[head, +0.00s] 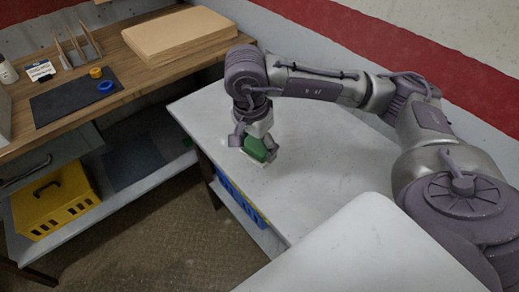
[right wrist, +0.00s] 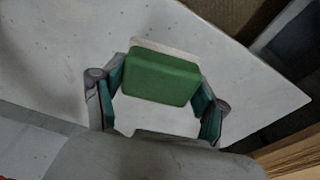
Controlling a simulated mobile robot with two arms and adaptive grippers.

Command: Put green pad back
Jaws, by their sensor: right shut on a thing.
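The green pad (head: 255,148) is a small green block at the far left part of the white table, between the fingers of my right gripper (head: 254,150). In the right wrist view the green pad (right wrist: 162,76) shows a flat green face with a pale layer along its far edge. The right gripper's teal-lined fingers (right wrist: 160,100) stand on either side of it, shut on it. It is at or just above the white tabletop; I cannot tell whether it touches. My left gripper is not in view.
The white table (head: 330,170) is mostly clear. A blue crate (head: 238,201) sits under its left edge. A wooden bench (head: 130,85) at the left holds a dark mat (head: 65,99), blue ring (head: 106,87), yellow ring (head: 95,72) and cardboard box (head: 178,35). A yellow crate (head: 50,210) stands below.

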